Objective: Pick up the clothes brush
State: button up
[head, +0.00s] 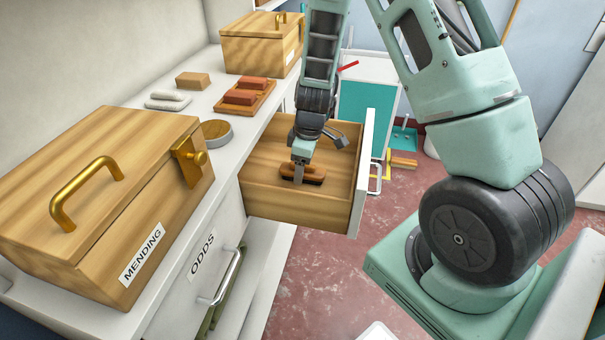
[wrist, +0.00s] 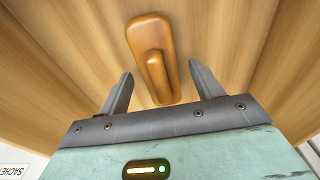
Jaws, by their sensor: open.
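The clothes brush (head: 313,174) is a brown wooden piece with a raised handle, lying on the bottom of the open wooden drawer (head: 262,194). In the wrist view the brush (wrist: 147,38) lies lengthwise ahead of my gripper, its near end reaching between the fingers. My gripper (head: 299,176) points down into the drawer at the brush; its fingers (wrist: 158,85) are spread with a gap on both sides of the brush. I cannot tell the exact height of the fingertips over the drawer bottom.
The drawer's white front (head: 362,175) stands on the right. On the counter are a wooden box labelled MENDING (head: 100,200), a round grey-rimmed tin (head: 216,132), a tray with reddish blocks (head: 245,96) and another wooden box (head: 262,43). Red floor is open beyond the drawer.

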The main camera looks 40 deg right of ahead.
jog(key=shift+f, duration=0.15)
jog(key=c, duration=1.1)
notch_tip(320, 180, up, 10)
jog(key=shift+r+p, duration=0.1)
jog(key=shift+p, duration=0.6)
jog(key=shift+o, duration=1.1)
jog(key=shift+c, duration=0.5)
